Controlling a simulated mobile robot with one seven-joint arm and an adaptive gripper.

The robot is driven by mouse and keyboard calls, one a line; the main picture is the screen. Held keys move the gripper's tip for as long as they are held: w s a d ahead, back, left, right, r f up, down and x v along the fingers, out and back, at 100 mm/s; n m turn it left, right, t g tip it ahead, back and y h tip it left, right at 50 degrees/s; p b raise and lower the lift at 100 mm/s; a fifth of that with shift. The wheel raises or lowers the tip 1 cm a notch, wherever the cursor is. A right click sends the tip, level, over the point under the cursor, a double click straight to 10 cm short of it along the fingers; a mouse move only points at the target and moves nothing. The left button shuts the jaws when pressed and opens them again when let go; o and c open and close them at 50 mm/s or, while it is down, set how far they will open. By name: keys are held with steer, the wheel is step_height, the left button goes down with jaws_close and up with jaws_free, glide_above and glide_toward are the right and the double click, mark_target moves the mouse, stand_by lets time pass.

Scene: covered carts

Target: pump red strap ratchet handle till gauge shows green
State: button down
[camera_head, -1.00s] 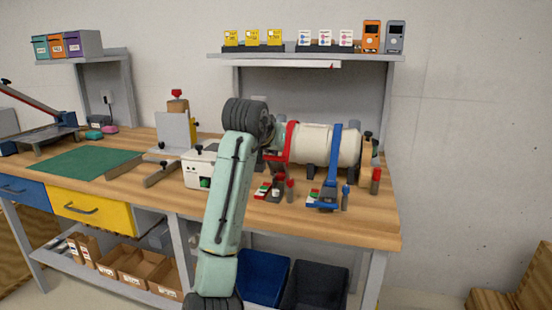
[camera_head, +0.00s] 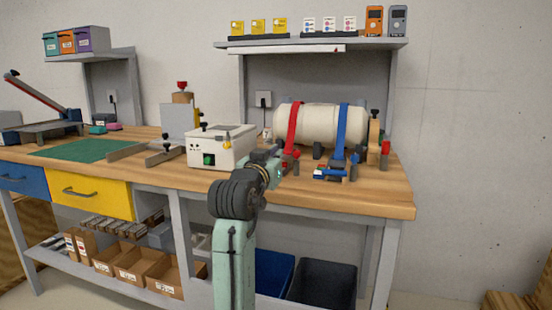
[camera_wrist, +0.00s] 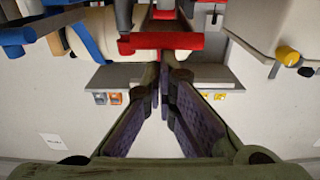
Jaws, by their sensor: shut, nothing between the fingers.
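The red strap (camera_head: 293,128) runs over a cream tank (camera_head: 318,122) at the right of the workbench. Its ratchet at the strap's lower end is mostly hidden behind my arm in the head view, and its gauge cannot be made out. In the wrist view, a red bar (camera_wrist: 160,42), apparently the red ratchet's handle, lies crosswise just beyond my gripper (camera_wrist: 163,70). My fingers are shut with nothing between them; their tips are close to the bar, but contact cannot be told. The blue strap (camera_head: 342,135) with its blue ratchet (camera_head: 332,173) sits to the right.
A white box (camera_head: 220,148) with a green button stands just left of my gripper. A wooden upright (camera_head: 374,143) with a red-topped part is right of the tank. A shelf (camera_head: 320,43) with small boxes hangs above. A green mat (camera_head: 85,150) lies at left.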

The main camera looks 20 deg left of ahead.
steer(key=shift+s+f, duration=0.1)
steer(key=shift+f, duration=0.35)
stand_by(0.3)
